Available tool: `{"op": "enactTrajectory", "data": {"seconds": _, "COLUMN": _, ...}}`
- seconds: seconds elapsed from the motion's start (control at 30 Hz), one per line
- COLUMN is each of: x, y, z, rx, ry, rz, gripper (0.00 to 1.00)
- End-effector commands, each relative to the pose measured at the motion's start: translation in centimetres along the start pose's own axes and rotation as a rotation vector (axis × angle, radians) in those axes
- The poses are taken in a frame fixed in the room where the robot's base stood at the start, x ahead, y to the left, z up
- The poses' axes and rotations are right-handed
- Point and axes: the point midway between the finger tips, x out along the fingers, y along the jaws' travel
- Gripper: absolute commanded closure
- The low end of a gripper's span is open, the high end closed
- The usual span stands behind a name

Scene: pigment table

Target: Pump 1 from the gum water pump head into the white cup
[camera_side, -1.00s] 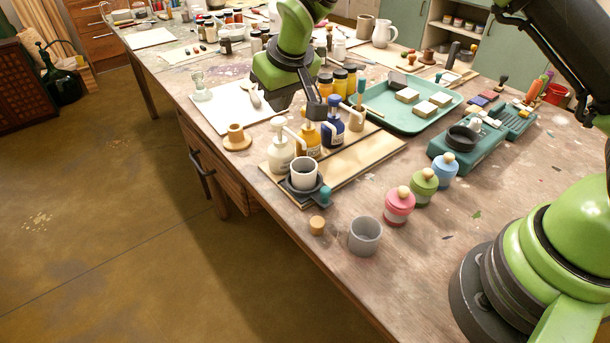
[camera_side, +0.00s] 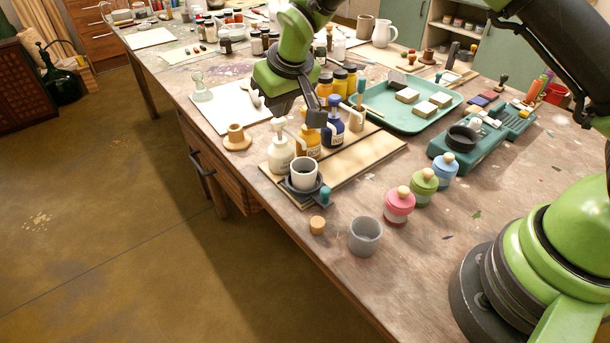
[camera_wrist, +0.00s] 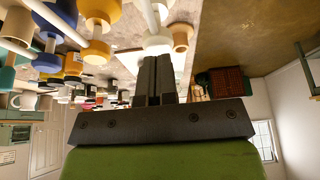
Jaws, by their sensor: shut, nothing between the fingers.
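The white cup (camera_side: 304,172) stands upright in a dark round holder (camera_side: 302,190) at the front of a wooden board. Behind it stand a cream pump bottle (camera_side: 281,154), a yellow one (camera_side: 309,146) and a blue one (camera_side: 333,133). No label is readable to show which holds gum water. My gripper (camera_side: 316,121) is shut and empty, pointing down; in the side view it overlaps the yellow and blue bottles' tops. In the wrist view, the shut fingers (camera_wrist: 154,62) line up with the cream bottle's pale pump head (camera_wrist: 158,44); contact is unclear.
A green tray (camera_side: 400,124) with pale blocks lies behind the board. A wooden stand (camera_side: 236,139) is to the left. A grey cup (camera_side: 365,236), a cork (camera_side: 317,225) and lidded pink, green and blue jars (camera_side: 399,207) stand in front and right.

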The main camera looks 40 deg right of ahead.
Motion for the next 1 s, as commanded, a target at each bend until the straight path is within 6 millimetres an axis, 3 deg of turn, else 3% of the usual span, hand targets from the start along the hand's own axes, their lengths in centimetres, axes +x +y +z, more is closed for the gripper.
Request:
{"op": "enactTrajectory", "data": {"seconds": 0.53, "x": 1.9, "y": 0.0, "z": 0.8, "rx": -0.001, "ry": -0.002, "rz": 0.0, "gripper": 1.0}}
{"op": "enactTrajectory", "data": {"seconds": 1.0, "x": 0.6, "y": 0.0, "z": 0.3, "rx": 0.0, "ry": 0.0, "rz": 0.0, "gripper": 1.0}}
